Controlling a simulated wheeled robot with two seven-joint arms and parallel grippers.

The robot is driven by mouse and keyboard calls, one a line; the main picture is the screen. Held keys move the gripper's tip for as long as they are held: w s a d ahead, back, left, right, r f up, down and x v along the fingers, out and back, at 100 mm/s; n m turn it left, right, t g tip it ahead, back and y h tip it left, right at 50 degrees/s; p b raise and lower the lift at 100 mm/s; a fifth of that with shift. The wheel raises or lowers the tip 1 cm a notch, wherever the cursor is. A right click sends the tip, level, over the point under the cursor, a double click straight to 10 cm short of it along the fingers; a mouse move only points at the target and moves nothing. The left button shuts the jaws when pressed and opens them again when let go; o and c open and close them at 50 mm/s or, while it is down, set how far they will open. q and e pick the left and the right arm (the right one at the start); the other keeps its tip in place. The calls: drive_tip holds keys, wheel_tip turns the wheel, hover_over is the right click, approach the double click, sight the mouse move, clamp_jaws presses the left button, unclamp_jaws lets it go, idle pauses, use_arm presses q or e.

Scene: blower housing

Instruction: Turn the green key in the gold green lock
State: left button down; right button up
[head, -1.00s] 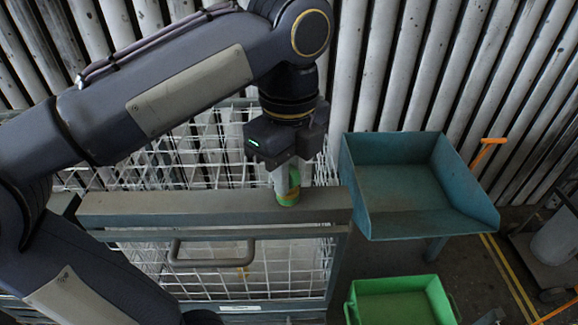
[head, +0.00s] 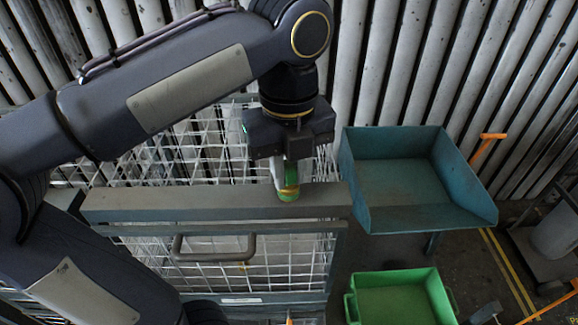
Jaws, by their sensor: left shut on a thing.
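The gold and green lock (head: 289,194) sits on top of the grey beam of the wire cage, near the beam's right end. The green key (head: 291,171) stands upright in it, partly hidden by my gripper. My left gripper (head: 286,172) points down from above and is shut on the green key. My right gripper is not in view.
The wire cage (head: 200,150) has a grey top beam (head: 150,203) and a handle (head: 213,248) on its front. A blue open bin (head: 400,185) stands right of the lock. A green crate (head: 395,303) lies below it. A ribbed white wall stands behind.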

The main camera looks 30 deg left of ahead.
sight(288, 164)
use_arm(q)
drive_tip(key=shift+m, duration=1.7)
drive_tip(key=c, duration=1.3)
unclamp_jaws()
drive_tip(key=shift+o, duration=0.2)
wheel_tip(288, 164, up, 6)
drive_tip(key=shift+f, duration=0.2)
drive_tip(key=shift+r, duration=0.9)
